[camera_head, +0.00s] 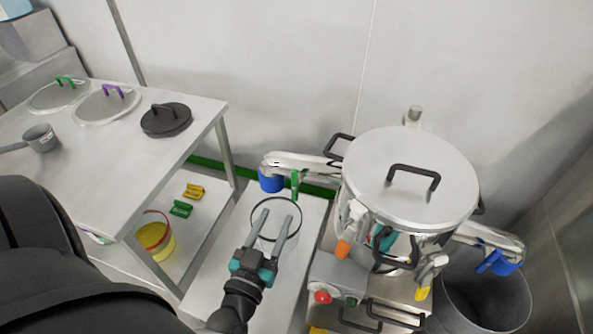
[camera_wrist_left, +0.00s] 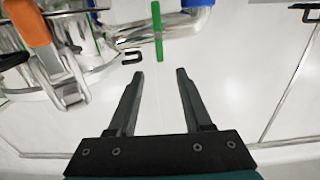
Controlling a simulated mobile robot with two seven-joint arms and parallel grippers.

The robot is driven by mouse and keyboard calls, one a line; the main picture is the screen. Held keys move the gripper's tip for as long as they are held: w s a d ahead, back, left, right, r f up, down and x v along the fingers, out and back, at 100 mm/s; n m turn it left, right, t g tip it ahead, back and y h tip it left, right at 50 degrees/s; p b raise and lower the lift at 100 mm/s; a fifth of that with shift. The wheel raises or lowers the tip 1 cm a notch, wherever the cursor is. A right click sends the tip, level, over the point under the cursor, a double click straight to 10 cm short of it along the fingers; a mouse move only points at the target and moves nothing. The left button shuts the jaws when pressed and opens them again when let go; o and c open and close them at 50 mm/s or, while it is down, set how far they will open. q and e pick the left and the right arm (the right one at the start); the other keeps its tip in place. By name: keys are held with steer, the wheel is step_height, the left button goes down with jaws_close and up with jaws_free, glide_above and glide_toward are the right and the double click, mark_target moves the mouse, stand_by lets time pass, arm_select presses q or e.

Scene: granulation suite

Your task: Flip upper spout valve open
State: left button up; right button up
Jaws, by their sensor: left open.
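The mixing vessel (camera_head: 410,185) stands right of centre with a steel lid and black handle. A steel spout (camera_head: 305,161) reaches left from it and ends in a blue collar (camera_head: 271,180). A green valve lever (camera_head: 295,183) hangs from this spout. In the left wrist view the green lever (camera_wrist_left: 158,35) stands just beyond the fingertips, near the gap's centre line, apart from both fingers. My left gripper (camera_head: 278,214) is open and empty, below the lever in the picture. A second spout (camera_head: 490,239) with a blue lever points right. My right gripper is out of view.
A dark-rimmed round container (camera_head: 276,239) lies partly behind my left fingers. A steel table (camera_head: 90,150) with several lids and a scoop (camera_head: 40,138) is at left. A large grey bin (camera_head: 485,300) stands at right. An orange handle (camera_wrist_left: 27,22) is near my left gripper.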

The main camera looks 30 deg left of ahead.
mark_target(294, 179)
arm_select(q)
steer(key=b+x, duration=0.1)
steer(key=x, duration=1.2)
steer(key=shift+w, duration=0.25)
steer(key=shift+c, duration=0.2)
jaws_close()
